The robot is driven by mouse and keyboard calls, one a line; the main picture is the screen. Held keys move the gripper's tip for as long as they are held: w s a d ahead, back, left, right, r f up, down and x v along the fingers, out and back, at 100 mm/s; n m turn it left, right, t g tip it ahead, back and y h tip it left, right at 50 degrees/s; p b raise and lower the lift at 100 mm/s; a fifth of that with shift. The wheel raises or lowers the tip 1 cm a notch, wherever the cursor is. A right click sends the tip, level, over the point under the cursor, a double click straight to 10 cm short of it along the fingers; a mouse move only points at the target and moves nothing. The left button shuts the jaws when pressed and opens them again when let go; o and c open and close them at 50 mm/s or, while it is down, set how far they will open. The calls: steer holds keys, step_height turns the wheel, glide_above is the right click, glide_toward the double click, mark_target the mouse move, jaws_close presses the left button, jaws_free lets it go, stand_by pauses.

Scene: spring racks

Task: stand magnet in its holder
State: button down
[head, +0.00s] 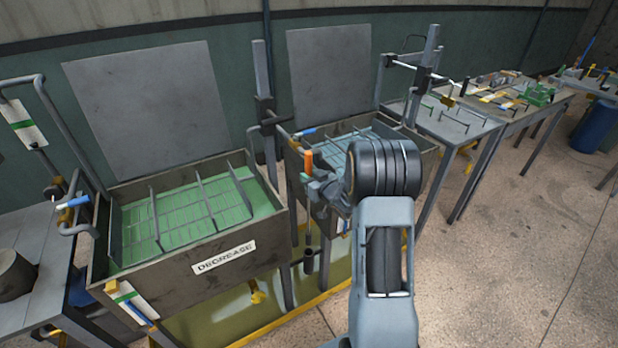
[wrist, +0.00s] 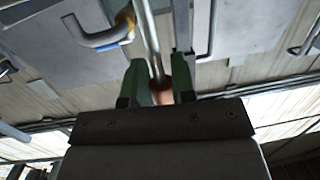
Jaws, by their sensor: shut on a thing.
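The magnet is a rod tool with an orange handle (head: 308,160), upright in front of the second tank. My gripper (head: 312,178) is shut on it. In the wrist view the orange-brown handle (wrist: 164,92) shows between the green fingers of my gripper (wrist: 161,80), with thin metal rods above it. In the head view a thin rod runs down below my gripper to a short dark tube (head: 309,262), which looks like the holder. I cannot tell whether the rod's lower end is inside the tube or just above it. My arm hides part of the tank behind.
The second tank (head: 425,150) is close behind my gripper. Tables (head: 465,128) stand at right. A yellow-edged tray (head: 215,318) lies on the floor below. Open floor (head: 520,260) is at right.

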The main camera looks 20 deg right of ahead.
step_height(320, 180, down, 15)
steer(key=b, duration=1.4)
steer(key=shift+f, duration=0.15)
stand_by(0.8)
steer(key=shift+f, duration=0.2)
stand_by(0.5)
steer(key=shift+f+b, duration=2.25)
steer(key=shift+f, duration=0.15)
steer(key=c, duration=0.9)
jaws_free()
steer(key=shift+o, duration=0.2)
steer(key=v, duration=1.4)
steer(key=shift+p, duration=0.45)
steer(key=shift+a+r, duration=0.1)
